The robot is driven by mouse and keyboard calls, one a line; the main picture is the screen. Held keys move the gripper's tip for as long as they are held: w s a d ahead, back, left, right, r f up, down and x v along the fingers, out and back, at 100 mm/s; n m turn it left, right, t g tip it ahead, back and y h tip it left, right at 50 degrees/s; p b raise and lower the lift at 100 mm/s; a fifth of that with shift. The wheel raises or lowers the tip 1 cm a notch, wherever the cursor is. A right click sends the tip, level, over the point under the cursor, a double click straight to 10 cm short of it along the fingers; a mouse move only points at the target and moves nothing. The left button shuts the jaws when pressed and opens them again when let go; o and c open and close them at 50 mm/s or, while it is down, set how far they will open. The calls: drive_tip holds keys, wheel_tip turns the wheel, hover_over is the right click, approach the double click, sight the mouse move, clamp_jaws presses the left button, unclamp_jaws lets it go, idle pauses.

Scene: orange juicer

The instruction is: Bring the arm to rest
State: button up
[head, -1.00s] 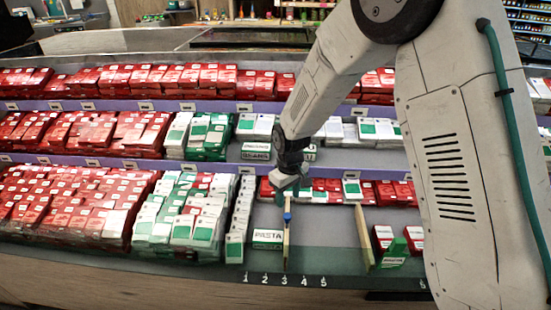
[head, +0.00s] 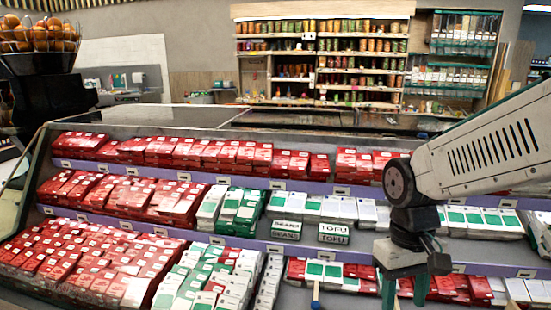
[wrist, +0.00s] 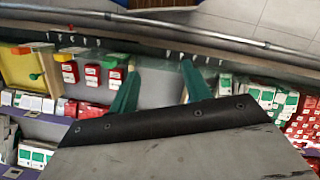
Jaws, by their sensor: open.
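My gripper (head: 404,290) hangs in front of the tiered display at the lower right of the head view, its fingers pointing down and partly cut off by the frame's lower edge. In the wrist view its two green fingers (wrist: 158,90) stand apart with nothing seen between them. My pale arm link reaches in from the right edge of the head view.
The display holds red packets (head: 85,262), green-and-white packets (head: 240,212) and a TOFU box (head: 334,233). A black bowl of oranges (head: 38,63) stands at the upper left. A stocked shelf (head: 320,65) is at the back. In the wrist view a yellow divider (wrist: 22,68) shows.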

drive_tip(key=s+d+r+m+t, duration=0.2)
drive_tip(key=s+d+r+t, duration=0.1)
drive_tip(key=s+r, duration=0.4)
drive_tip(key=shift+s+d+r+t, duration=0.3)
drive_tip(key=shift+s+d, duration=0.3)
drive_tip(key=shift+s, duration=1.15)
